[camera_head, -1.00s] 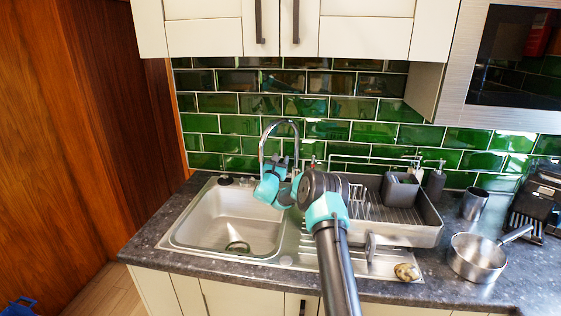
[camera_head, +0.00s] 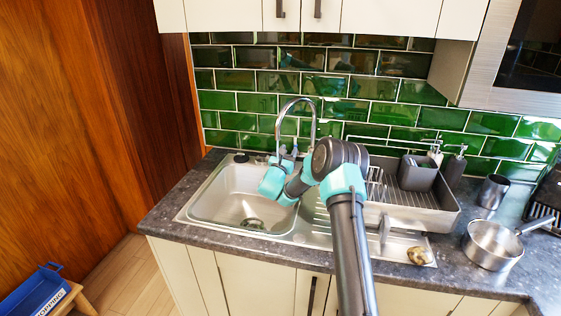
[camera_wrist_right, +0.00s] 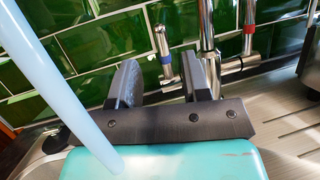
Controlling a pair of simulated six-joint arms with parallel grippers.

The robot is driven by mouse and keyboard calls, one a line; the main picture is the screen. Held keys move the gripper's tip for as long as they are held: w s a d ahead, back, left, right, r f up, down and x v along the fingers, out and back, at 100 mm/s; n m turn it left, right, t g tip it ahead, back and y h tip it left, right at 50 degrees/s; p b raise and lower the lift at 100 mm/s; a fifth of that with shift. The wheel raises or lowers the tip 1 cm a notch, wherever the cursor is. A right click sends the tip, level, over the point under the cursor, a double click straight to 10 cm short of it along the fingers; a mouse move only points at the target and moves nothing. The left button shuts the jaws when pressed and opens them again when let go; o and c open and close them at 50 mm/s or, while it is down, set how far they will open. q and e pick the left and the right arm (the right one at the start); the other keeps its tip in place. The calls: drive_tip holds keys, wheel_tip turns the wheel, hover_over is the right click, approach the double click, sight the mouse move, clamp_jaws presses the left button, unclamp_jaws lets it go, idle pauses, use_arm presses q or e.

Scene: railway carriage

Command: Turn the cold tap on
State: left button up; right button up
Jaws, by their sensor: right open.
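The chrome gooseneck tap (camera_head: 298,101) stands behind the sink (camera_head: 238,195). In the right wrist view, a thin chrome lever with a blue band (camera_wrist_right: 164,58) stands upright at the tap's left. A similar lever with a red band (camera_wrist_right: 248,29) is at its right. My right gripper (camera_head: 284,152) is over the back of the sink by the tap. In the right wrist view, its fingers (camera_wrist_right: 161,80) are open. The blue-banded lever appears in the gap between them, beyond the tips; I cannot tell if they touch. My left gripper is not in view.
A pale blue column (camera_wrist_right: 60,85) crosses the left of the wrist view; I cannot tell if it is water. A dish rack (camera_head: 425,205) stands right of the sink, with a saucepan (camera_head: 491,244) beyond. A blue crate (camera_head: 38,294) sits low at left.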

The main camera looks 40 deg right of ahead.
drive_tip(key=s+a, duration=0.3)
drive_tip(key=a, duration=0.4)
